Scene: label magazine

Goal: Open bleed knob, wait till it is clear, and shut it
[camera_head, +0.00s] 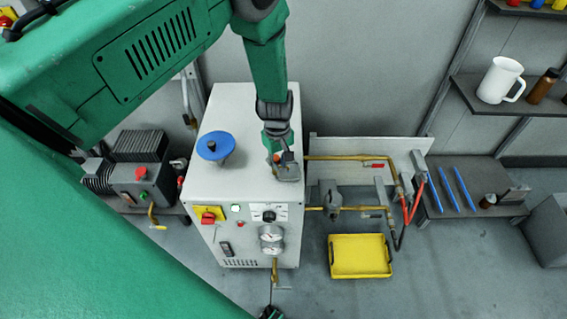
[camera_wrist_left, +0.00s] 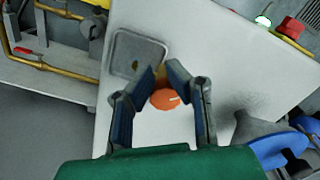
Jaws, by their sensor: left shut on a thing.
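The orange-red bleed knob (camera_wrist_left: 165,99) sits on the pale top of the cabinet (camera_head: 240,110), between the two fingers of my left gripper (camera_wrist_left: 178,80). My left gripper (camera_head: 280,158) reaches down to the cabinet top in the head view and is shut on the knob. Only a sliver of the knob (camera_head: 276,158) shows there; the fingers hide the rest. A square grey recessed plate (camera_wrist_left: 137,53) lies beside the knob. I cannot make out any fluid or whether it is clear. My right gripper is not recognisable in either view.
Gauges (camera_head: 271,238) and a red switch (camera_head: 208,217) are on the front. Brass pipes (camera_head: 345,158) run to the right. A yellow tray (camera_head: 360,241) lies below them.

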